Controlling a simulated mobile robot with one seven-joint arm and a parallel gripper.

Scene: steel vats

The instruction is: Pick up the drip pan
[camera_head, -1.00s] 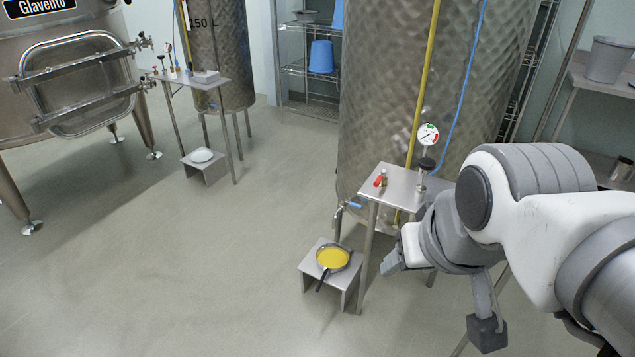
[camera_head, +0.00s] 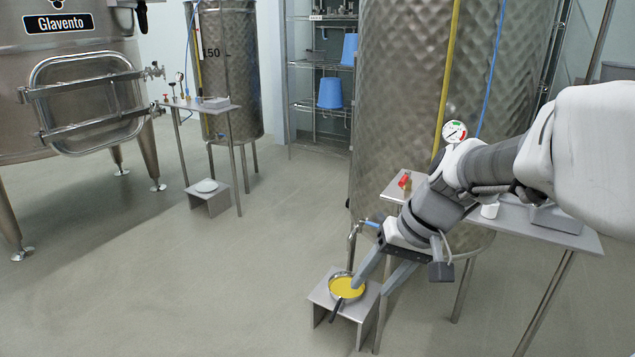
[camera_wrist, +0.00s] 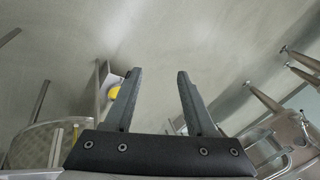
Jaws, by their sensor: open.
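The drip pan (camera_head: 347,287) is a small round steel pan holding something yellow, with a dark handle pointing toward the camera. It stands upright on a low grey stand (camera_head: 321,300), under the tap of the large steel vat. My gripper (camera_head: 370,286) is open and empty, pointing down just right of the pan, with one fingertip close to its rim. I cannot tell whether it touches. In the wrist view, my gripper's two fingers (camera_wrist: 159,75) are spread with nothing between them. The pan's yellow (camera_wrist: 114,93) shows left of the left finger, which partly hides it.
A tall dimpled vat (camera_head: 400,110) with a tap (camera_head: 354,235) rises behind the stand. A metal side table (camera_head: 560,232) is beneath my arm. A second low stand (camera_head: 209,200) with a pale dish is at left. The floor in front is clear.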

